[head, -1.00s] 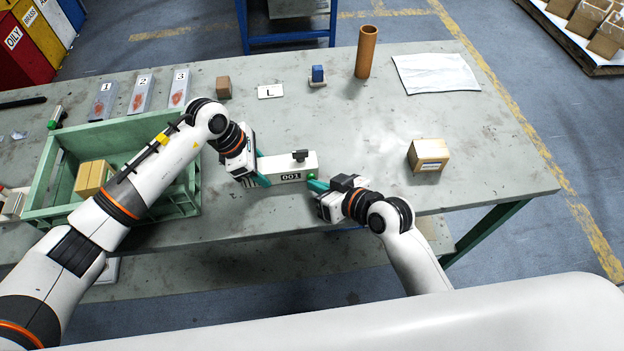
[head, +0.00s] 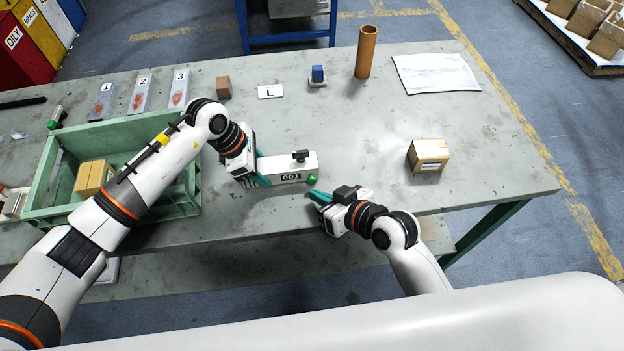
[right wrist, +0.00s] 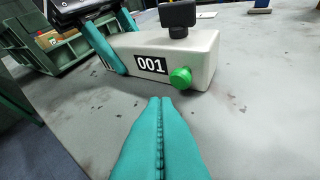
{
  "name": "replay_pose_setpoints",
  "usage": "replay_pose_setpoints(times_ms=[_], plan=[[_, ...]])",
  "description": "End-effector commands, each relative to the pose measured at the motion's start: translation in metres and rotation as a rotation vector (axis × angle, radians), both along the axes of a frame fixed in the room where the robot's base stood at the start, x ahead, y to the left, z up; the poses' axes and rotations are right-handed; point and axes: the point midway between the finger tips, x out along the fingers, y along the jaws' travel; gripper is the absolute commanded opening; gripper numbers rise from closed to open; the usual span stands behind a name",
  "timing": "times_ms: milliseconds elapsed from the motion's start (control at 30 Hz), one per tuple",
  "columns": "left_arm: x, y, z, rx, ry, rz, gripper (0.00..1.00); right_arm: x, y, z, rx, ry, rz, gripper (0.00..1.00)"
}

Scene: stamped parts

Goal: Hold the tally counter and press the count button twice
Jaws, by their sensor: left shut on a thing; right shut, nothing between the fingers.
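The white tally counter (head: 288,166) sits at the middle of the table, with a black knob on top and a display reading 001. Its green count button (head: 312,179) is on the right part of the front face. In the right wrist view the counter (right wrist: 200,50) and the green button (right wrist: 180,77) show clearly. My left gripper (head: 262,170) is shut on the counter's left end. My right gripper (head: 315,195) is shut and empty, its teal fingertips just in front of the button and apart from it. The fingertips (right wrist: 160,100) also show in the right wrist view, pointing toward the counter.
A green crate (head: 120,140) with cardboard boxes stands at left, under my left arm. A small cardboard box (head: 428,155) sits at right.

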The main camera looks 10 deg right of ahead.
Motion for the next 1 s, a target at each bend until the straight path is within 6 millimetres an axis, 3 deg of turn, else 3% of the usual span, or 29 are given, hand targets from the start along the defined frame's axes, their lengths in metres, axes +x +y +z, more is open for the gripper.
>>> replay_pose_setpoints(times_ms=[433, 1000], plan=[[0.0, 0.0, 0.0, 0.0, -0.001, 0.001, 0.14, -0.042, 0.0, 0.0, -0.001, 0.002, 0.0, 0.0], [0.001, 0.0, 0.0, 0.0, -0.001, 0.002, 0.14, -0.044, 0.0, 0.0, 0.0, 0.0, 0.0, 0.0]])
